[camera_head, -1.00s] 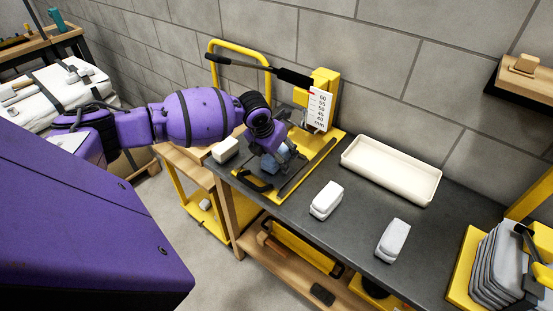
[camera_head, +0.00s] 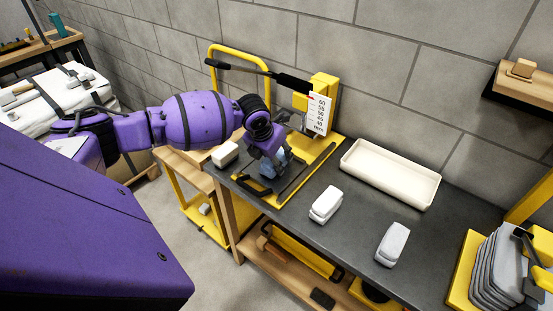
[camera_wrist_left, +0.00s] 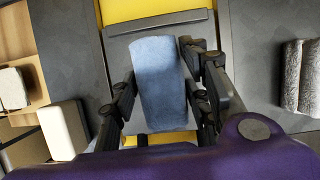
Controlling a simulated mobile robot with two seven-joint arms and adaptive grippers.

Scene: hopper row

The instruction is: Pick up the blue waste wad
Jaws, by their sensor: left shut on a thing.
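The blue waste wad (camera_wrist_left: 160,85) sits between the two fingers of my left gripper (camera_wrist_left: 162,92) in the left wrist view. The fingers are shut on its sides. In the head view the left gripper (camera_head: 268,172) points down over the yellow-edged press at the left part of the dark bench. Only a bit of the blue wad (camera_head: 276,160) shows there, the rest being hidden by my wrist and fingers. I cannot tell whether the wad touches the surface below. My right gripper is not in view.
White blocks (camera_head: 326,204) (camera_head: 392,243) lie on the bench, and another white block (camera_head: 225,155) is left of the gripper. A cream tray (camera_head: 432,196) lies against the wall. A black-handled lever (camera_head: 285,80) and a scale plate (camera_head: 317,113) stand behind my gripper.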

